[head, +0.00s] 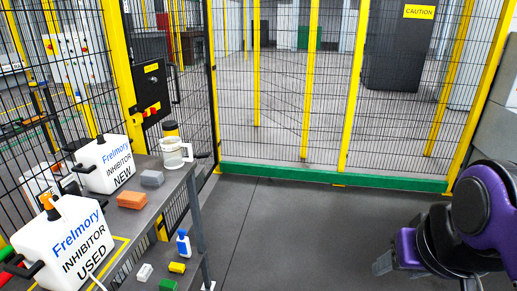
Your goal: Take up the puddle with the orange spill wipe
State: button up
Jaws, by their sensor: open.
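I cannot make out a puddle on the bench or on the visible floor. My gripper (380,263) is at the lower right, small in the picture, at the end of my purple and black arm. It is open, far from the orange block and touching nothing that I can see.
White jugs marked NEW (108,165) and USED (66,243) stand on the bench, with a clear pitcher (172,153) behind. A blue-and-white bottle (183,244) and white, yellow and green blocks sit lower down. Mesh fencing (285,90) closes the back. The middle floor (300,230) is clear.

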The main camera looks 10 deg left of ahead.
aim_at(127, 199)
jog(key=i+u, duration=0.3)
jog(key=i, duration=0.2)
jog(key=i+l+u, duration=0.25)
jog(key=i, duration=0.25)
jog(key=i+j+u, duration=0.1)
jog(key=u, duration=0.3)
jog(key=i+u, duration=0.2)
jog(key=u, duration=0.2)
jog(key=i+u, duration=0.2)
jog(key=u, duration=0.25)
